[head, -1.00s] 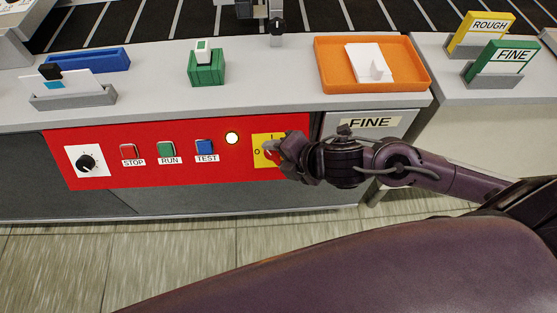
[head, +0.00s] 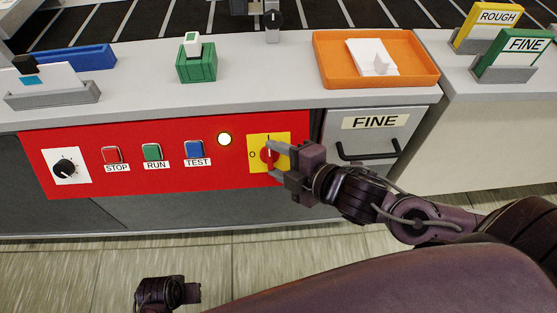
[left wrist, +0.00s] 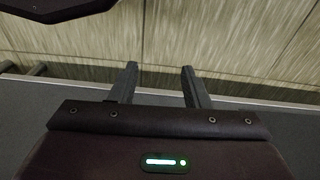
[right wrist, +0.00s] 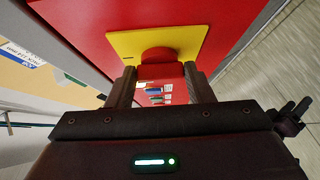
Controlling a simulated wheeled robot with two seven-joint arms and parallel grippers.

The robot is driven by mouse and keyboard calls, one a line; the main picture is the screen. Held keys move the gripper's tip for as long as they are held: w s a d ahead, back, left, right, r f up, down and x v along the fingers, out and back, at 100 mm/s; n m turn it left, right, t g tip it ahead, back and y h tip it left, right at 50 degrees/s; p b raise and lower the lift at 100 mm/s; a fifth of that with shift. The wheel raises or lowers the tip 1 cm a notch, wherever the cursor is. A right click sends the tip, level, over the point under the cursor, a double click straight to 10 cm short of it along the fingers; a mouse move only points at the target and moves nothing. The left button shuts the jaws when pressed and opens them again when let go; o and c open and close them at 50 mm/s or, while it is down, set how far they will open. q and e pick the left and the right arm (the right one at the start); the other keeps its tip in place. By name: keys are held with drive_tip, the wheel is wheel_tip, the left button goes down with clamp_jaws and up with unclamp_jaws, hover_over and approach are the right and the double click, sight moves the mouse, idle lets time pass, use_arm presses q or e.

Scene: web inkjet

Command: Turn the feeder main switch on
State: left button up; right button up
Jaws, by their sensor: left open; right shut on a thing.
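The feeder main switch is a red rotary knob (head: 266,156) on a yellow plate (head: 253,139), at the right end of the red panel. An "O" mark shows left of the knob. My right gripper (head: 274,162) comes from the right and is shut on the knob, with one finger above and one below. In the right wrist view the red knob (right wrist: 158,54) sits between the fingertips, before the yellow plate (right wrist: 125,43). The fingers partly hide it, so its exact angle is unclear. My left gripper (left wrist: 159,69) is open and empty, pointing towards the floor.
The red panel (head: 90,140) also carries a black dial (head: 65,167), STOP (head: 112,155), RUN (head: 153,152) and TEST (head: 194,150) buttons and a lit lamp (head: 225,139). A FINE drawer (head: 375,135) with a black handle is just right of the switch. An orange tray (head: 330,76) stands above.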

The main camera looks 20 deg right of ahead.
sight(273, 159)
use_arm(q)
drive_tip(key=shift+r, duration=0.4)
use_arm(e)
drive_tip(key=o, duration=1)
drive_tip(key=shift+s, duration=0.1)
drive_tip(key=p+v, duration=0.3)
drive_tip(key=shift+s+d+r, duration=0.1)
drive_tip(key=shift+s, duration=0.05)
use_arm(q)
drive_tip(key=s+a+f+p, duration=0.1)
drive_tip(key=s+a+f, duration=0.1)
drive_tip(key=s+f, duration=0.2)
drive_tip(key=s+a+f+p, duration=0.2)
drive_tip(key=s+f, duration=0.2)
drive_tip(key=f, duration=0.5)
drive_tip(key=shift+f+p, duration=0.3)
drive_tip(key=shift+f, duration=0.1)
use_arm(e)
drive_tip(key=shift+v, duration=2.15)
